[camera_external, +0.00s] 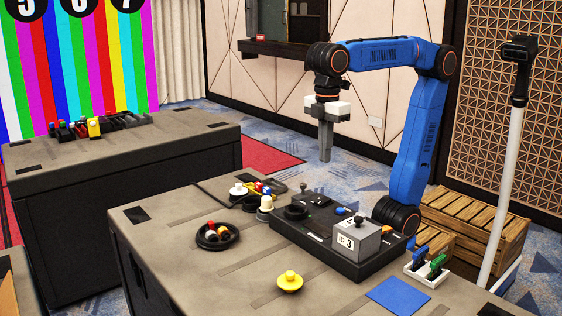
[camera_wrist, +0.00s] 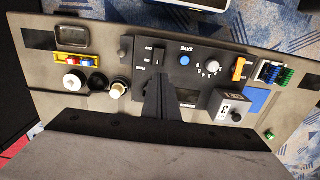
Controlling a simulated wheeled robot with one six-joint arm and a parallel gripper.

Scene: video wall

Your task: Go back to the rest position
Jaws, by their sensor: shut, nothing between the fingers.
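My gripper (camera_external: 326,145) hangs from the blue arm and points down in the external view, raised above the desk (camera_external: 200,285). Its fingers are shut with nothing between them. It is apart from everything on the desk. In the wrist view my gripper (camera_wrist: 168,85) shows as dark shut fingers over the black control panel (camera_wrist: 200,55). The arm rises from the right side of the desk and bends over at the top.
The panel carries a grey box (camera_external: 350,240) marked 3. A second desk (camera_external: 180,135) is at left. Air around my gripper is free.

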